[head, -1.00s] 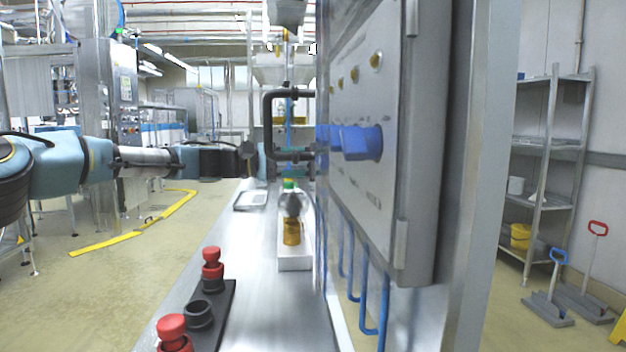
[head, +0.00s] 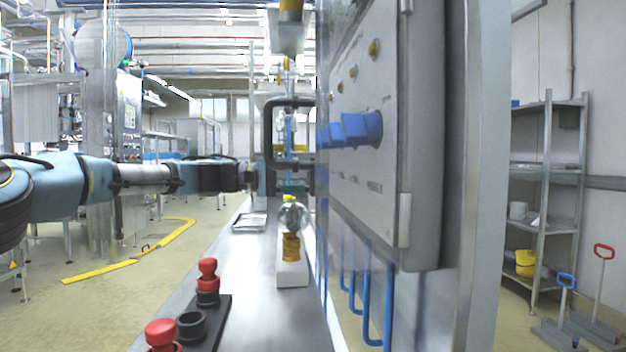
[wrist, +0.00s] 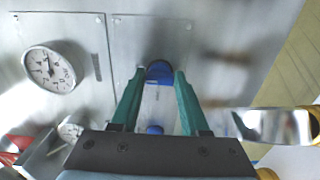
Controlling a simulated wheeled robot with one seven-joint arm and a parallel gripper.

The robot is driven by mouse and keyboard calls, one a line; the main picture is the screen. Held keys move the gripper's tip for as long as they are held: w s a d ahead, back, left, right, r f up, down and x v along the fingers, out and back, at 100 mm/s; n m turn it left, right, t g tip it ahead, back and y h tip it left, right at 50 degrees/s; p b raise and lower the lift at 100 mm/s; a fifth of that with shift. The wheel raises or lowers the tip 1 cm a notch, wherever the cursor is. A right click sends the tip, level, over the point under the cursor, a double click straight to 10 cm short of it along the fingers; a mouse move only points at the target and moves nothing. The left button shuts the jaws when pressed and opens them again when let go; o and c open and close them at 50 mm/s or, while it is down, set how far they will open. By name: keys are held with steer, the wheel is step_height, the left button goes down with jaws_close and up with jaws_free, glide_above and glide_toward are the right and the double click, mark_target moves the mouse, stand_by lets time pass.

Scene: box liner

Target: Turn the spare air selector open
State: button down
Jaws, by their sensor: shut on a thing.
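A grey panel (head: 390,215) on the right of the head view carries a row of blue selector knobs, the nearest one (head: 362,128) large and clear. Its labels are too small to read, so I cannot tell which knob is the spare air selector. In the wrist view, my gripper (wrist: 160,78) has its green fingers shut on a blue selector knob (wrist: 159,70) against a metal panel. A second blue knob (wrist: 155,129) shows lower down between the fingers. In the head view my arm reaches in from the left; the grip itself is not clear there.
The wrist view shows a round gauge (wrist: 49,69) at left and a shiny metal cylinder (wrist: 275,125) at right. In the head view, a bench (head: 250,290) holds red-capped buttons (head: 162,335) and a glass bulb (head: 292,216). Blue tubes (head: 365,295) hang below the panel.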

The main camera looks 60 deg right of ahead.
steer(key=shift+f, duration=0.1)
steer(key=shift+c, duration=2)
jaws_free()
steer(key=b+v, duration=0.1)
steer(key=v, duration=0.9)
steer(key=shift+w+a, duration=0.25)
steer(key=shift+w, duration=0.05)
